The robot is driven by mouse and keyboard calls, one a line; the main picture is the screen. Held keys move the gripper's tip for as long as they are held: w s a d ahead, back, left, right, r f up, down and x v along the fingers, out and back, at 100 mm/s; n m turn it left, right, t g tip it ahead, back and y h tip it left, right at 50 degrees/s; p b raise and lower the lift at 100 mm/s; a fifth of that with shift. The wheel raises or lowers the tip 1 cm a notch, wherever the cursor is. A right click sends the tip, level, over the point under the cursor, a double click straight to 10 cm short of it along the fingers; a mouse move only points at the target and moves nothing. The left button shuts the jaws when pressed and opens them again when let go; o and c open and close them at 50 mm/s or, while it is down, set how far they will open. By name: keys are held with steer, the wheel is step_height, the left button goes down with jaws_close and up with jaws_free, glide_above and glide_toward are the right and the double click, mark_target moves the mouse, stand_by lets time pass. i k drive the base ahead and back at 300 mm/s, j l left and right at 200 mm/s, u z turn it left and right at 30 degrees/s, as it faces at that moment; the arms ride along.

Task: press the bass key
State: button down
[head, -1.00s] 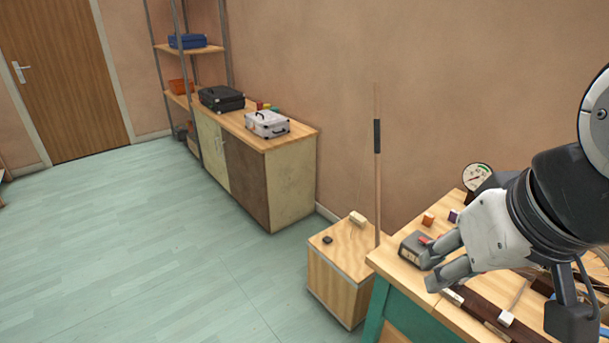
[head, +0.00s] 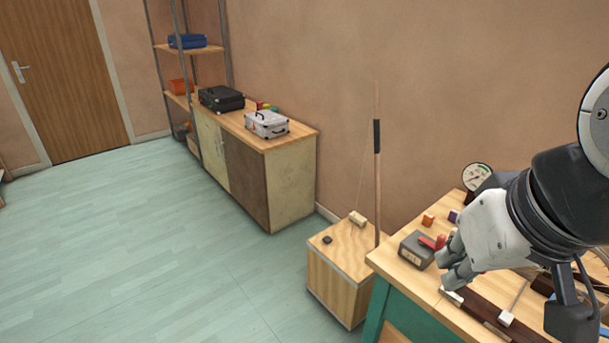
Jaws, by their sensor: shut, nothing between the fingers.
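No part in view is plainly marked as the bass key. A box-and-pole string bass (head: 335,285) stands on the floor left of the workbench. Its plywood top carries a small dark piece (head: 327,240) and a light wooden block (head: 357,218) by the string. A grey box (head: 415,252) with a red lever (head: 433,242) sits on the workbench. My gripper (head: 447,265) is shut and empty over the bench, just right of the grey box. It overlaps the box's right side in the picture, and I cannot tell whether they touch.
The workbench (head: 395,278) also holds a round gauge (head: 477,177), an orange block (head: 428,220), a purple block (head: 453,215) and dark bars (head: 480,312). A cabinet (head: 262,180) with two cases stands along the wall. The pale green floor at left is clear.

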mark_target(326, 239)
steer(key=z, duration=0.25)
steer(key=i+j+z, duration=0.25)
steer(key=j+z, duration=0.45)
steer(key=i+j, duration=0.15)
steer(key=j, duration=0.45)
steer(key=i+j+z, duration=0.1)
steer(key=j, duration=0.5)
steer(key=i+j, duration=0.15)
steer(key=j, duration=0.45)
steer(key=i+j+z, duration=0.1)
steer(key=j, duration=0.5)
steer(key=i+j+z, duration=0.1)
steer(key=j, duration=0.5)
